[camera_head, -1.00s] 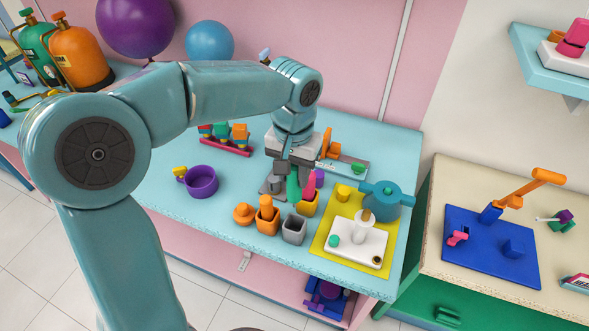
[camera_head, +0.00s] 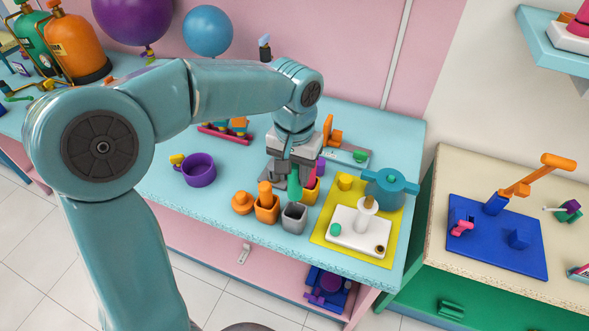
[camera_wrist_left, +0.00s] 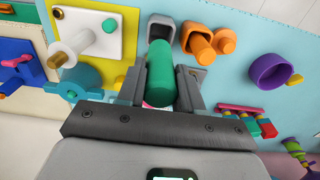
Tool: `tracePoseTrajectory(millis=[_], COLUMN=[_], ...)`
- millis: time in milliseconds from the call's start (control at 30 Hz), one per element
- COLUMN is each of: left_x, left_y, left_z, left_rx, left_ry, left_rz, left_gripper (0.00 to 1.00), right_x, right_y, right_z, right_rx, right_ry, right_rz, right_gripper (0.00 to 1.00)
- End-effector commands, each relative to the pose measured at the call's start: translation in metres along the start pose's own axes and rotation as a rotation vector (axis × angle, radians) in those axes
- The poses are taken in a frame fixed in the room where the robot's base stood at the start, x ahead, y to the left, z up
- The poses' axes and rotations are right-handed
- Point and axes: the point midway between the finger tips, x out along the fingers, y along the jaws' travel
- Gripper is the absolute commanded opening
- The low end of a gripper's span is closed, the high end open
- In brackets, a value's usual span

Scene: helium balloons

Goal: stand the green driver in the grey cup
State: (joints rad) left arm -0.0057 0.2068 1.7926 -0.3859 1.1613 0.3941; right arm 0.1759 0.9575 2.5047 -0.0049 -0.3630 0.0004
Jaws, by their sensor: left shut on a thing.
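My left gripper (camera_head: 291,177) is shut on the green driver (camera_head: 294,184), which hangs roughly upright below the jaws. The driver's green handle also shows between the fingers in the wrist view (camera_wrist_left: 160,80). The grey cup (camera_head: 294,219) stands on the blue table, just in front of the driver in the head view. In the wrist view the grey cup (camera_wrist_left: 161,20) is just beyond the driver's far end, partly covered by it. I cannot tell whether the driver's tip is over the cup's opening. My right gripper is not in view.
Left of the grey cup stand an orange cup (camera_head: 267,209) and an orange round piece (camera_head: 242,203). At right, a yellow mat (camera_head: 321,230) holds a white board (camera_head: 350,242); a teal pot (camera_head: 388,190) stands behind.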

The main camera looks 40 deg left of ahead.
Motion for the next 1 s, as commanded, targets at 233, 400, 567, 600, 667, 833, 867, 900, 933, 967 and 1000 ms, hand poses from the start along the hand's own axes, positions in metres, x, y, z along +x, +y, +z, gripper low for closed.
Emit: tracePoseTrajectory(millis=[233,400,567,600,667,833,867,900,933,967,1000], left_x=[0.0,0.002,0.006,0.008,0.01,0.01,0.01,0.01,0.009,0.009,0.009], left_y=[0.0,0.0,0.0,0.0,0.0,0.0,0.0,0.0,0.0,0.0,0.0], left_z=[0.0,0.0,0.0,0.0,0.0,0.0,0.0,0.0,0.0,0.0,0.001], left_rx=[0.0,0.0,0.0,0.0,0.0,0.0,0.0,0.0,0.0,0.0,0.0], left_ry=[0.0,0.0,0.0,0.0,0.0,0.0,0.0,0.0,0.0,0.0,0.0], left_rz=[0.0,0.0,0.0,0.0,0.0,0.0,0.0,0.0,0.0,0.0,0.0], left_gripper=[0.0,0.0,0.0,0.0,0.0,0.0,0.0,0.0,0.0,0.0,0.0], right_x=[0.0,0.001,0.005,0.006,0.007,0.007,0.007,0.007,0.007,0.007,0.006], right_y=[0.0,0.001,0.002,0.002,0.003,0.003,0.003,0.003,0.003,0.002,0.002], right_z=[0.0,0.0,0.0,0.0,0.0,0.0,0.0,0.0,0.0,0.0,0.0], right_rx=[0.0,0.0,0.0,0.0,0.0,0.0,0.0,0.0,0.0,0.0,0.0], right_ry=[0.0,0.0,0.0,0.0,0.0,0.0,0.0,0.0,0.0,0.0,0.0], right_rz=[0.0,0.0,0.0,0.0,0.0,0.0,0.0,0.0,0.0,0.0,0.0], right_gripper=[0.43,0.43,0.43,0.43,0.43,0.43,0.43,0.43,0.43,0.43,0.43])
